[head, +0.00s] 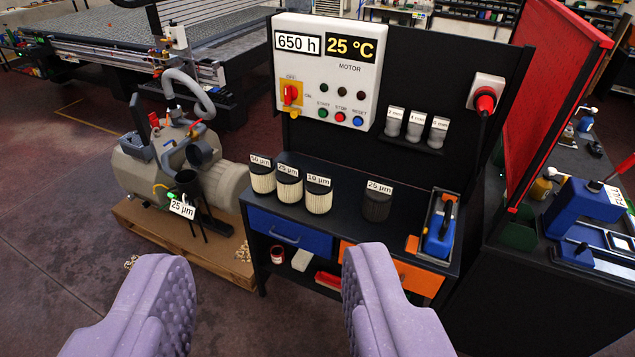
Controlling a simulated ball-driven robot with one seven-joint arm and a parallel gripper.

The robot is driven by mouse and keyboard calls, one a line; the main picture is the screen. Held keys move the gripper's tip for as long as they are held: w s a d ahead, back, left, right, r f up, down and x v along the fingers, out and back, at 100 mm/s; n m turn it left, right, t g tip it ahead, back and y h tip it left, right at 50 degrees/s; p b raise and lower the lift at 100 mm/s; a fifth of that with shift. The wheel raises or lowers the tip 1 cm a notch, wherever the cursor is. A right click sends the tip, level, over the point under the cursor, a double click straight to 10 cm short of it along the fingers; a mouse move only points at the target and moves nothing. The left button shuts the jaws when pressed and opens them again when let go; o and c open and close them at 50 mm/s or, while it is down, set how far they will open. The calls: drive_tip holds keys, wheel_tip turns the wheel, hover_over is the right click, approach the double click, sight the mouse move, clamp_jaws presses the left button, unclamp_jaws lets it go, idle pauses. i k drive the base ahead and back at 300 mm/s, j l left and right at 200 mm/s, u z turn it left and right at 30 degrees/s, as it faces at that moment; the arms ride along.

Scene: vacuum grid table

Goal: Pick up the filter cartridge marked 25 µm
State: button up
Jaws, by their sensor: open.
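Two filter cartridges marked 25 µm stand upright on the dark workbench (340,215). One pale 25 µm cartridge (289,189) is in the middle of a row of three, between a pale 50 µm cartridge (262,181) on the left and a pale 10 µm cartridge (318,201) on the right. The other 25 µm cartridge (377,208) is dark grey and stands apart, further right. My gripper (272,285) is open and empty, its two purple fingers in the foreground, well short of the bench.
A grey pump (165,165) with a 25 µm tag (182,206) sits on a wooden pallet (150,232) at left. A control box (328,70) reads 650 h and 25 °C. A blue tool (440,228) stands at the bench's right end. A red panel (560,85) rises at right.

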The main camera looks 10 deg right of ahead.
sight(288, 177)
drive_tip(key=i+j+u, duration=0.15)
drive_tip(key=i, duration=2.9)
drive_tip(key=l, duration=0.1)
